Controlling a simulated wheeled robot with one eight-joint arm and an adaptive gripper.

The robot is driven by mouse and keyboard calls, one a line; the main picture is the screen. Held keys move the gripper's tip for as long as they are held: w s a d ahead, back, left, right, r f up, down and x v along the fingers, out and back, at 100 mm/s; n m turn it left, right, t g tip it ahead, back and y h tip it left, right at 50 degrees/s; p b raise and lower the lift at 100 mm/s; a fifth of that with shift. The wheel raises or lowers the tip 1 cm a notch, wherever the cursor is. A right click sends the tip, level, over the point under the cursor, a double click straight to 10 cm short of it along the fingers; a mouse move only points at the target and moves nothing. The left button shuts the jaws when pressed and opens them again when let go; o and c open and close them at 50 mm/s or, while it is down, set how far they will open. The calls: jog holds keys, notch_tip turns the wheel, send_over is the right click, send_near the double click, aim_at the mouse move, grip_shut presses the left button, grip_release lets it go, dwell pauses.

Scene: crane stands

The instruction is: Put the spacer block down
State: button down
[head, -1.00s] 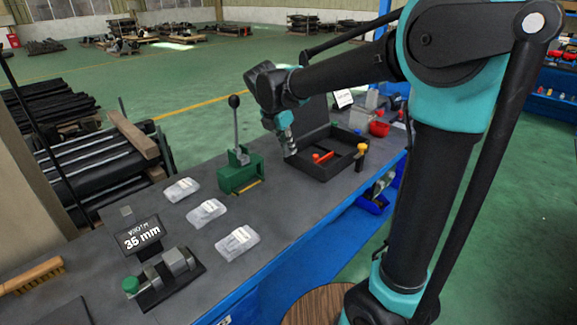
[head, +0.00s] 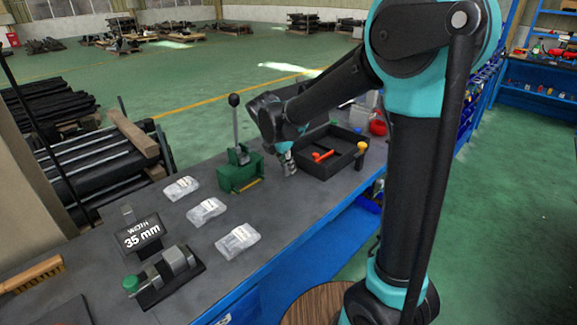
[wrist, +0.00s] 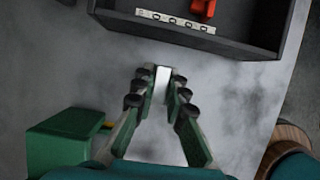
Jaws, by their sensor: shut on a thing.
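My gripper (wrist: 162,88) is shut on a small pale spacer block (wrist: 162,74), which shows between the fingertips in the wrist view. In the head view my gripper (head: 288,168) points down low over the grey bench (head: 290,205), between the green lever press (head: 240,172) and the dark tray (head: 318,172). The block is too small to make out in the head view. I cannot tell whether it touches the bench. In the wrist view the tray (wrist: 200,40) lies just beyond the fingertips, and the green press (wrist: 65,145) is at lower left.
The tray holds an orange-red tool (head: 322,156). Clear bags (head: 237,240) lie on the bench to the left, near a "WIDTH 35 mm" sign (head: 140,234) and a green-knobbed vise-like fixture (head: 165,272). The bench right of the bags is clear.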

jog(key=c, duration=1.6)
grip_release()
jog(key=shift+o, duration=0.2)
jog(key=v, duration=1.1)
jog(key=shift+r, duration=0.15)
jog(key=shift+o, duration=0.5)
jog(key=v, duration=0.6)
jog(key=shift+w, duration=0.2)
jog(key=x, duration=1.1)
jog(key=shift+w+a+f, duration=0.1)
jog(key=shift+f, duration=0.2)
jog(key=shift+s+x, duration=0.2)
jog(key=shift+x, duration=2.5)
